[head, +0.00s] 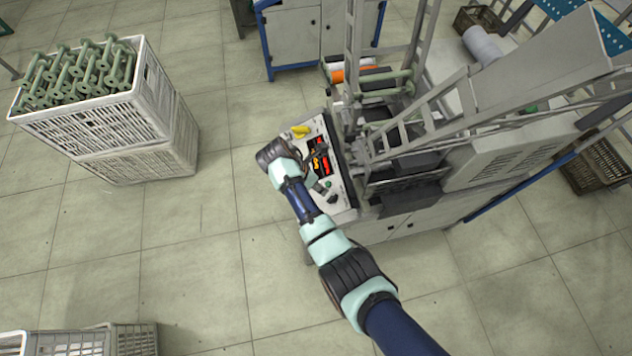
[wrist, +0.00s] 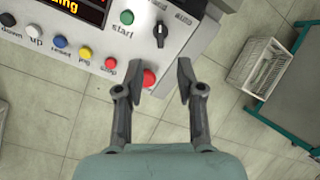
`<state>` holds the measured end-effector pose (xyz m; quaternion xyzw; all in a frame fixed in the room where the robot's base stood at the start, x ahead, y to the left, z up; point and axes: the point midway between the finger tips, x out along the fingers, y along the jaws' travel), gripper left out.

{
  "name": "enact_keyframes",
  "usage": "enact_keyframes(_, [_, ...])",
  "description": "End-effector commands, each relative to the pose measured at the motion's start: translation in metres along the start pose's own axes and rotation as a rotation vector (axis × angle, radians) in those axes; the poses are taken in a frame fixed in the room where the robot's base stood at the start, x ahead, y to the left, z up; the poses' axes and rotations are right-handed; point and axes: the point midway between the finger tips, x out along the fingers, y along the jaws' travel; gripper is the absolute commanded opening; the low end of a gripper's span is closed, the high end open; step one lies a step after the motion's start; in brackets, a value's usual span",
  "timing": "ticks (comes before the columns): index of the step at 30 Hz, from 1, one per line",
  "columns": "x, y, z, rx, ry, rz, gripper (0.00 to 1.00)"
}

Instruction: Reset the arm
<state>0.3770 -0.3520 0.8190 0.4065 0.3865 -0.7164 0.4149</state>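My arm reaches from the lower right up to the winding machine's control panel in the head view. The control panel (wrist: 88,28) lies beyond and to the left of the fingers. It has a green start button (wrist: 127,17), a black rotary knob (wrist: 160,31), a red stop button (wrist: 110,64) and a larger red button (wrist: 149,78) by the left fingertip. I cannot tell whether that fingertip touches it. In the head view the wrist hides part of the panel (head: 337,190).
The winding machine (head: 530,125) stands right of the arm, with an orange bobbin (head: 352,73) on it. Stacked white crates (head: 135,130) hold several green bobbins (head: 80,72) at the left. Another crate (head: 75,343) is at the lower left. The floor (head: 190,240) between is clear.

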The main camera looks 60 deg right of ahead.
Motion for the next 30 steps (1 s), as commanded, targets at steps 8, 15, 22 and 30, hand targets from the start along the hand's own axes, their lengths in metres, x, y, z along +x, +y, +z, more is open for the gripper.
enact_keyframes(8, [-0.011, 0.0, 0.0, -0.001, 0.0, -0.001, 0.38])
enact_keyframes(15, [-0.011, 0.0, 0.0, -0.001, 0.0, -0.001, 0.38])
enact_keyframes(22, [-0.011, 0.0, 0.0, 0.0, 0.0, -0.001, 0.38])
enact_keyframes(30, [-0.079, 0.03, -0.064, 0.342, 0.084, 0.326, 0.38])
